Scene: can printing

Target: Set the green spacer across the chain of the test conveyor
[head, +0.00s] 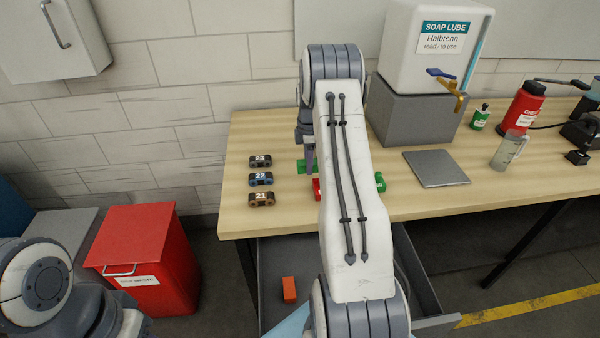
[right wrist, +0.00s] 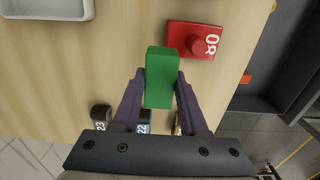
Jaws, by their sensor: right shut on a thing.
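The green spacer (right wrist: 161,78) is a plain green block between the two dark fingers of my right gripper (right wrist: 161,85) in the right wrist view. The gripper is shut on it. In the head view a bit of the green spacer (head: 303,166) shows beside the fingers of my right gripper (head: 309,168), over the left part of the wooden table. My right arm covers much of that area. I cannot make out the test conveyor or its chain in either view. My left gripper is out of view; only part of the left arm shows at lower left.
A red block marked 80 (right wrist: 195,40) lies close to the spacer. Three small numbered pieces (head: 261,179) stand in a column at left. A grey plate (head: 436,168), a soap container (head: 440,45) on a grey block and a jug (head: 508,150) are further right.

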